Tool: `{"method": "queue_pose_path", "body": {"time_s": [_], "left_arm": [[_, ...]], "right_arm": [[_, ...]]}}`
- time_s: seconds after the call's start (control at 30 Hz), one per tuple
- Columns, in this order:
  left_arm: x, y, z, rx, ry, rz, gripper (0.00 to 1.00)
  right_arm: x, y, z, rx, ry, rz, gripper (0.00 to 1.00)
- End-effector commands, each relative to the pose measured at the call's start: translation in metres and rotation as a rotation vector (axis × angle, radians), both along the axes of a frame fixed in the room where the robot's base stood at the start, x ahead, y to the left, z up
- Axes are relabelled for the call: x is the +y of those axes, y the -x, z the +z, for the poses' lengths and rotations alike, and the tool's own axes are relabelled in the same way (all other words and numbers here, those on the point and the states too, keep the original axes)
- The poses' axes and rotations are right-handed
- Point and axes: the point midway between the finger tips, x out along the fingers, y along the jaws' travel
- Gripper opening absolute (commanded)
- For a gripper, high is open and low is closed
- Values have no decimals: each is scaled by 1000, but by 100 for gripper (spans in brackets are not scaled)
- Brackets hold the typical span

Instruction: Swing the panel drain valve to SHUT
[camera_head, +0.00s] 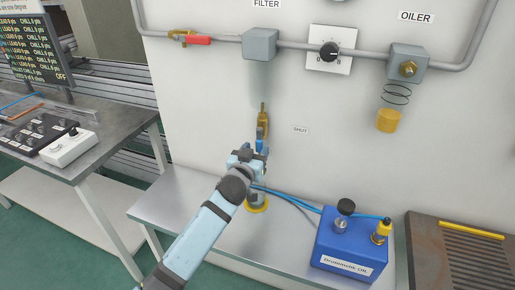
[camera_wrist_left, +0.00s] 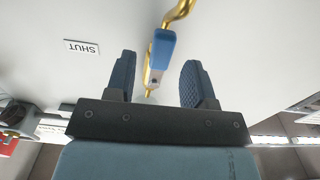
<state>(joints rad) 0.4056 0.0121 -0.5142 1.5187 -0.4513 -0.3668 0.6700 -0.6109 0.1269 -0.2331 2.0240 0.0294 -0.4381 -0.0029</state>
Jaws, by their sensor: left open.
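The panel drain valve (camera_head: 263,119) is a brass fitting on the white wall panel, below the filter. Its blue lever (camera_head: 261,141) hangs down in line with the brass body. My left gripper (camera_head: 256,152) is open at the lower end of the lever and partly covers it. In the left wrist view the blue lever (camera_wrist_left: 161,49) appears in the gap between the two fingers of the gripper (camera_wrist_left: 158,75), with space on both sides. I cannot tell how deep it sits between them. The SHUT label (camera_head: 300,129) is right of the valve; it also shows in the left wrist view (camera_wrist_left: 81,48).
A pipe with a red-handled valve (camera_head: 197,40), filter (camera_head: 260,44), dial (camera_head: 329,51) and oiler (camera_head: 408,63) runs above. A blue box (camera_head: 350,243) with hoses stands on the bench (camera_head: 180,195) below. The wall around the SHUT label is clear.

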Motion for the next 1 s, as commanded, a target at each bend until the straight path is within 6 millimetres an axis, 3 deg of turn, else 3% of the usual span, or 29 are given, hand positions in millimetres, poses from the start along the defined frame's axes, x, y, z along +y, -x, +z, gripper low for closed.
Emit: {"method": "queue_pose_path", "body": {"time_s": [0.2, 0.47, 0.5, 0.7, 1.0], "left_arm": [[-5, -16, 0, 0, -2, 1, 49], [-5, -18, 0, 1, -1, 1, 49], [-5, -18, 0, 1, -1, 1, 47], [-5, -18, 0, 1, -1, 1, 1], [-3, -17, 0, 3, 5, 1, 0]], "right_arm": [[0, -1, 0, -1, 0, -1, 0], [0, -3, 3, -6, -1, -1, 0], [0, -3, 3, -6, -1, -1, 0], [0, -3, 3, -6, -2, 0, 0], [1, -2, 4, -6, -2, 2, 0]]}}
